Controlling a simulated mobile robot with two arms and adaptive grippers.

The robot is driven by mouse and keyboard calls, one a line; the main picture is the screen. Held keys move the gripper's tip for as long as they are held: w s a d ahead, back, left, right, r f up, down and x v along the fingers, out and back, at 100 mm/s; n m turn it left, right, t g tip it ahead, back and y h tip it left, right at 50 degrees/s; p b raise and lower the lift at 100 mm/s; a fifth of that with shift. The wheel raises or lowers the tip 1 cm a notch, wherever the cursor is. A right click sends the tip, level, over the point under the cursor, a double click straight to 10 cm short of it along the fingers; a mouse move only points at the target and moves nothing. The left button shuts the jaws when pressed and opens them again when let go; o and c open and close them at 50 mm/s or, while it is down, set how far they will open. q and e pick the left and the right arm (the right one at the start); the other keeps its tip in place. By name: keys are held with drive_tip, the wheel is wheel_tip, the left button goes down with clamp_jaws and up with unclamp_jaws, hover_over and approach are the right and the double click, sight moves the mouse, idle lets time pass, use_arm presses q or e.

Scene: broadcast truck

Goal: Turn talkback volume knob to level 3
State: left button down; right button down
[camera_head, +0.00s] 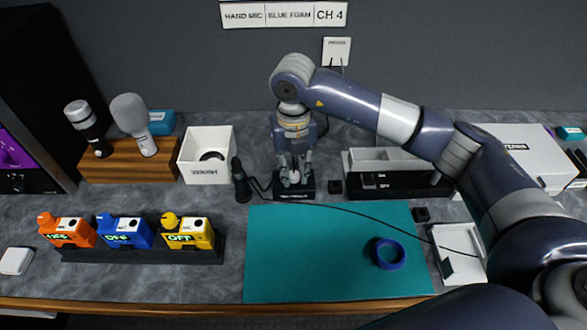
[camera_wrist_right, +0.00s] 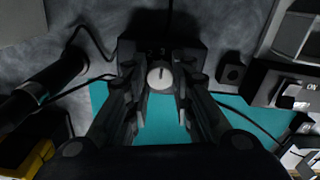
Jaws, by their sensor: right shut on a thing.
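The talkback volume knob is pale and round and shows in the right wrist view (camera_wrist_right: 159,80) on a black box (camera_wrist_right: 190,52). A short dark mark on the knob points roughly toward a dim character that looks like a 3. In the head view the box (camera_head: 305,192) stands at the back edge of the teal mat. My right gripper (camera_head: 293,179) reaches down from above, shut on the knob; it also shows in the right wrist view (camera_wrist_right: 160,92) with a finger on each side. The fingers partly hide the knob in the head view. My left gripper is not in view.
A black handheld item (camera_head: 241,180) and a white bin (camera_head: 206,152) stand left of the box. A small black block (camera_head: 335,187) and a black switch unit (camera_head: 393,185) are to its right. The teal mat (camera_head: 310,255) holds a blue tape ring (camera_head: 388,254) and has free room.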

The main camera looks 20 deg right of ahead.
sight(294, 173)
drive_tip(key=shift+w+r, duration=0.1)
drive_tip(key=c, duration=1.4)
unclamp_jaws()
drive_tip(key=shift+o, duration=0.2)
wheel_tip(294, 173, up, 12)
